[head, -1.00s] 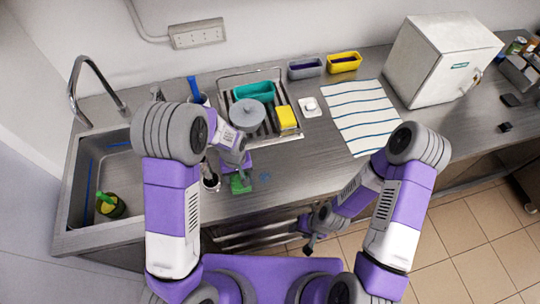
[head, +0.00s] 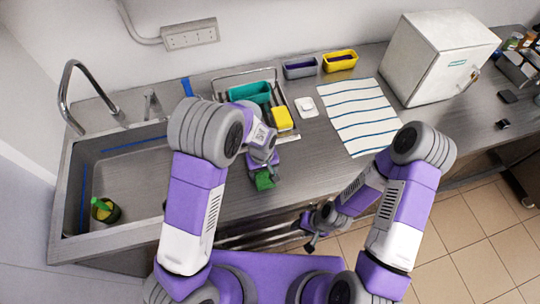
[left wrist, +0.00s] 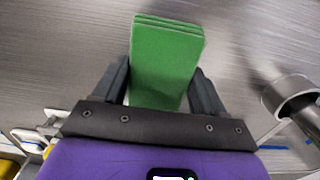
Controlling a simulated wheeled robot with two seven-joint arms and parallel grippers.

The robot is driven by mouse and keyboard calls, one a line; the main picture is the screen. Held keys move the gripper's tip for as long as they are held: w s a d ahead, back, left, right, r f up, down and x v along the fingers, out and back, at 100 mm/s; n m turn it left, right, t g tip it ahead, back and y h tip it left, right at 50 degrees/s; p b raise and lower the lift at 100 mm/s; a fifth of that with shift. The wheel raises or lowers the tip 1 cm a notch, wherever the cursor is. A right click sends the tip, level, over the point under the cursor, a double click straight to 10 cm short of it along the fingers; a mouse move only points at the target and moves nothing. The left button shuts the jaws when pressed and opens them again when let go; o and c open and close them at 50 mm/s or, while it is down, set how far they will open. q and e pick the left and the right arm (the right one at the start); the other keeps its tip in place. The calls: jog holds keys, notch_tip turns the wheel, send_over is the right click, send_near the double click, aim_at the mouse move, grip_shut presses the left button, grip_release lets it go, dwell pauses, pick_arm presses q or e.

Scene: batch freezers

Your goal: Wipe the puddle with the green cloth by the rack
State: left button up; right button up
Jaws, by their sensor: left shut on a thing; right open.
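The green cloth (head: 264,180) is a small folded pad held at the counter in front of the rack. In the left wrist view, the cloth (left wrist: 166,62) sits between both fingers of my left gripper (left wrist: 160,88), which is shut on it. I see no puddle now; the cloth and my left arm cover the spot where a faint bluish patch showed earlier. The dish rack (head: 292,137) stands behind, partly hidden by my left arm. It holds a teal tub (head: 250,92) and a yellow sponge (head: 282,117). My right gripper (head: 310,244) is open and empty at the counter's front edge.
The sink (head: 75,190) lies left, with a green-and-yellow item (head: 105,210) in it. A striped towel (head: 362,115) and white box (head: 438,58) are to the right. The counter right of the cloth is clear.

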pick_arm(q)
jog(key=shift+w+d, duration=0.25)
jog(key=shift+d, duration=0.55)
jog(key=shift+w+d+r+p, duration=0.1)
jog(key=shift+d+r+p, duration=0.05)
jog(key=shift+r+p, duration=0.15)
jog(key=shift+w+r+p, duration=0.1)
jog(key=shift+r+p, duration=0.25)
jog(key=shift+r, duration=0.55)
jog(key=shift+s+r+p, duration=0.2)
jog(key=shift+r+p, duration=0.35)
jog(key=shift+r, duration=0.15)
jog(key=shift+r+p, duration=1.55)
jog(key=shift+r, duration=0.6)
